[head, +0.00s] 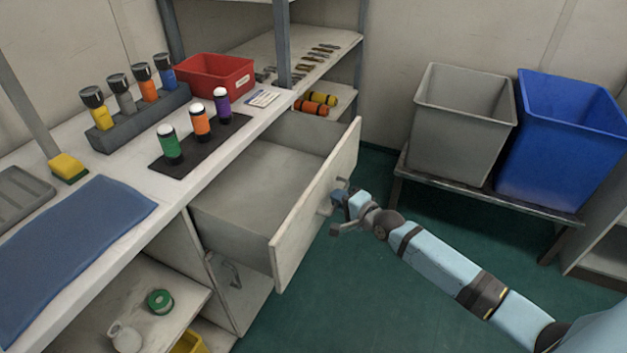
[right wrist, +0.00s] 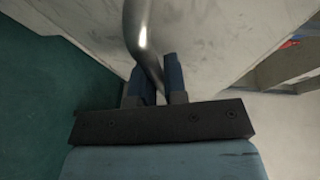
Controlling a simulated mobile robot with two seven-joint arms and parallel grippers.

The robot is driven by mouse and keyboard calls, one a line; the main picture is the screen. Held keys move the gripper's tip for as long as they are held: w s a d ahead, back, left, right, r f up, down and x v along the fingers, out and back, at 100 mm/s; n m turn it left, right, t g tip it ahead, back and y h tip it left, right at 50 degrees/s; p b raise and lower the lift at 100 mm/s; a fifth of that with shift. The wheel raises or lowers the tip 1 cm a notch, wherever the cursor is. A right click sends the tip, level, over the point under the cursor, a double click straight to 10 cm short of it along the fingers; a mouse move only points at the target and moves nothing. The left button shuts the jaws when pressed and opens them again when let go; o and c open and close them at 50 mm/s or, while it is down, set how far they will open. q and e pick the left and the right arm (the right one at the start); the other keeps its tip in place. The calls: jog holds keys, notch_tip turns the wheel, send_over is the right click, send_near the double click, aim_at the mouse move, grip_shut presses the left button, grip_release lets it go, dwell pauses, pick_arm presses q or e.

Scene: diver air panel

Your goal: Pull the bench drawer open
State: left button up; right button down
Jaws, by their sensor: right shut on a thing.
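The bench drawer (head: 312,208) stands well out from the bench, with its empty inside (head: 262,180) in view in the head view. My right gripper (head: 340,198) is at the front of the drawer, shut on its handle. In the right wrist view, the metal bar handle (right wrist: 140,38) runs between the two blue fingers of my right gripper (right wrist: 158,82), against the pale drawer front (right wrist: 215,40). The fingers hide part of the handle. My left gripper is not in view.
The bench top (head: 215,170) carries a blue mat (head: 75,255), a red bin (head: 215,76) and several capped bottles. A grey bin (head: 460,125) and a blue bin (head: 560,140) stand on a low rack at right. Green floor (head: 330,285) is clear before the drawer.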

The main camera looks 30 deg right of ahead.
pick_arm(q)
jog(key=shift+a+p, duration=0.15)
jog(key=shift+p, duration=0.25)
pick_arm(e)
jog(key=shift+s+d, duration=0.8)
jog(key=shift+s, duration=0.2)
jog(key=shift+s+d, duration=0.75)
jog(key=shift+s, duration=0.25)
jog(key=c, duration=1.2)
grip_release()
pick_arm(q)
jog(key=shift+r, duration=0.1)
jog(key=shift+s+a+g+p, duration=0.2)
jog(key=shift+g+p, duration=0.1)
jog(key=shift+p, duration=0.85)
pick_arm(e)
jog(key=v, duration=1.3)
jog(key=shift+s+r, duration=0.15)
jog(key=shift+s, duration=0.25)
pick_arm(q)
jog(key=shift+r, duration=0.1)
